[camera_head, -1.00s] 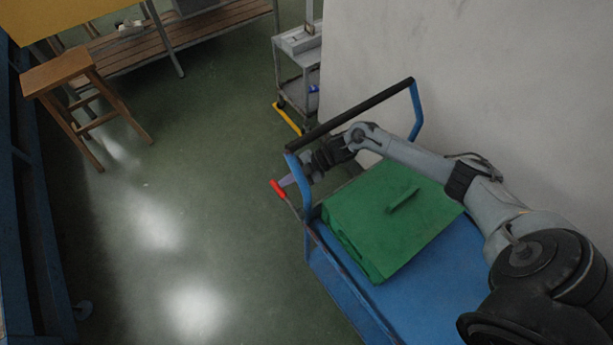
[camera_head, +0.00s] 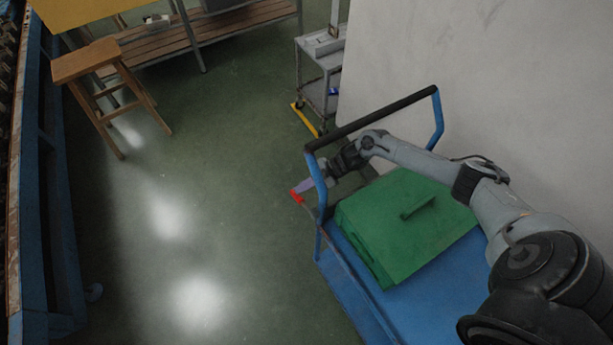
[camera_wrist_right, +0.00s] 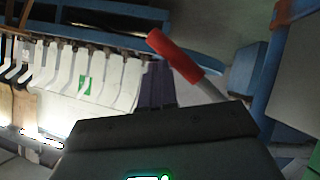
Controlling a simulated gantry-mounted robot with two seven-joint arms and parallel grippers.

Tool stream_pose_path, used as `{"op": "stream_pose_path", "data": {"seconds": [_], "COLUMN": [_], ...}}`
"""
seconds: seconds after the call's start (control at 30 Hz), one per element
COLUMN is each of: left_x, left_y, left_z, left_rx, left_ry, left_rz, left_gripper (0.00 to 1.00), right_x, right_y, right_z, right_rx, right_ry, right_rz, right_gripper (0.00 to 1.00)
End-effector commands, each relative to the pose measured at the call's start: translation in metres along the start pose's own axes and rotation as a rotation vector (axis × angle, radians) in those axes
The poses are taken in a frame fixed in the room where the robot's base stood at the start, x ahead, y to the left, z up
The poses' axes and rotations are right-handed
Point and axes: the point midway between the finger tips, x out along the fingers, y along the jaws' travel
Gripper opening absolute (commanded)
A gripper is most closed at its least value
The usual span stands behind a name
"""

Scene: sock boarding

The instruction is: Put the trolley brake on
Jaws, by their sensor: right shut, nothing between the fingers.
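The trolley (camera_head: 345,290) is blue, with a push bar (camera_head: 375,117) that has a black grip. My left gripper is out of view.
A green lidded box (camera_head: 400,225) sits on the trolley deck. A grey wall panel (camera_head: 480,80) stands behind. A grey cart (camera_head: 320,65) and a wooden stool (camera_head: 90,62) stand farther off. The green floor (camera_head: 230,170) left of the trolley is clear.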

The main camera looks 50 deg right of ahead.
Motion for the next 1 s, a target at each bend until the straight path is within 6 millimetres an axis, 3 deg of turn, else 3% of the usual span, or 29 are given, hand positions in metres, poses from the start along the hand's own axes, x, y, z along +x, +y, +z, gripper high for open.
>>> {"op": "stream_pose_path", "data": {"seconds": [0.37, 0.8, 1.0], "left_x": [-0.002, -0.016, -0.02], "left_y": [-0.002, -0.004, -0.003], "left_z": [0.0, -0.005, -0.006], "left_rx": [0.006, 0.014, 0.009], "left_ry": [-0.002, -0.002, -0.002], "left_rz": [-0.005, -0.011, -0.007], "left_gripper": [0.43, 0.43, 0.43], "right_x": [-0.007, -0.077, -0.1], "right_y": [-0.001, 0.0, 0.0], "right_z": [0.0, 0.0, 0.0], "right_rx": [0.001, 0.0, 0.0], "right_ry": [-0.002, -0.004, -0.002], "right_rz": [-0.002, -0.002, -0.001], "right_gripper": [0.0, 0.0, 0.0]}}
